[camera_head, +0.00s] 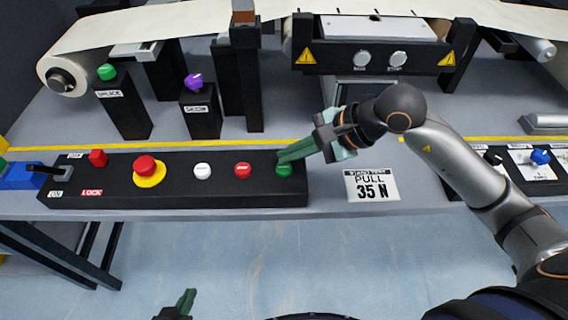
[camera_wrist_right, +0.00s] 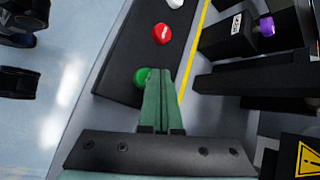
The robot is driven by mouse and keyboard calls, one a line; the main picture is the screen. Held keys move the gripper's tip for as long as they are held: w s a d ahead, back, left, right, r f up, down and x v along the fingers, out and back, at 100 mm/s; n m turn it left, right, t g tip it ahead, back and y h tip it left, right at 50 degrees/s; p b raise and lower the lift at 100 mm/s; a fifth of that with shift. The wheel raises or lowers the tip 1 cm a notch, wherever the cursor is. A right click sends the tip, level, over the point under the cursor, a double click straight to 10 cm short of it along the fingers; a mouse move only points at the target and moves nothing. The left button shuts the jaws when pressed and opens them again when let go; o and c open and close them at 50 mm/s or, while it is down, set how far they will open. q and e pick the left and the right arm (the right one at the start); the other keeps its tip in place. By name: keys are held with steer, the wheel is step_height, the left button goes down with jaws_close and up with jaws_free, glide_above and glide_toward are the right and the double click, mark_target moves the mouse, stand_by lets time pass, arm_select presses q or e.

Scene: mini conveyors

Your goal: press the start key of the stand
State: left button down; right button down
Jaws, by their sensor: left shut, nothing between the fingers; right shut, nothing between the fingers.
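The black control box (camera_head: 220,185) of the stand lies along the table's front edge. A green key (camera_head: 284,171) sits at its right end; any lettering on it is not readable. My right gripper (camera_head: 280,158) is shut and empty, its fingertips just above and behind the green key. In the right wrist view the fingertips (camera_wrist_right: 160,72) are beside the green key (camera_wrist_right: 140,77) and cover part of it; I cannot tell if they touch it. My left gripper (camera_head: 188,298) shows only partly at the bottom edge, shut and empty, away from the box.
Along the box are a red key (camera_head: 242,171), a white key (camera_head: 203,172), a red mushroom button (camera_head: 146,166) on yellow, a small red knob (camera_head: 97,158) and a lever (camera_head: 58,172). Posts with green (camera_head: 106,72) and purple (camera_head: 194,82) knobs stand behind.

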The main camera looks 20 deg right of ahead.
mark_target(291, 167)
steer(key=shift+r+p, duration=1.5)
steer(key=shift+r, duration=1.05)
